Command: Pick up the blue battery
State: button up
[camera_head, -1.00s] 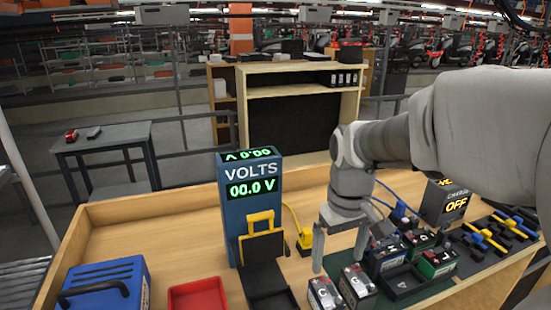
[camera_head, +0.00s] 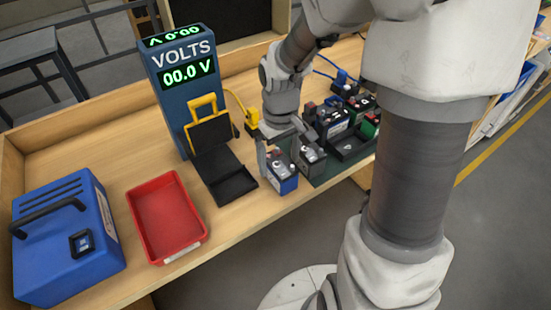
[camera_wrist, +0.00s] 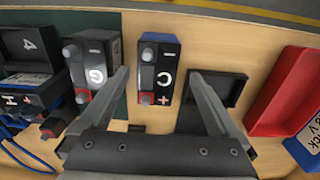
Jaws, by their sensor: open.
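A battery with a blue side and dark top (camera_head: 283,183) stands at the front of the bench, beside the black cradle. In the wrist view the same battery (camera_wrist: 157,66) shows the letter C, a grey and a red terminal, and a blue far edge. My gripper (camera_head: 283,152) is open above it, pointing down. In the wrist view the fingers of my gripper (camera_wrist: 159,76) lie on either side of battery C, with nothing gripped; contact cannot be told. A grey-sided battery G (camera_wrist: 94,66) stands just left of the left finger.
More batteries (camera_head: 335,122) stand close by at the right. The blue voltmeter (camera_head: 185,85) stands behind the black cradle (camera_head: 233,183). A red tray (camera_head: 168,218) and a blue case (camera_head: 65,240) are at left. Bare wood lies between tray and cradle.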

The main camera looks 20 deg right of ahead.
aim_at(280, 171)
jog(key=shift+w+d+f, duration=0.1)
jog(key=shift+w+f, duration=0.05)
jog(key=shift+f, duration=1.25)
jog(key=shift+w+d+f, duration=0.1)
jog(key=shift+f, duration=1.25)
grip_shut()
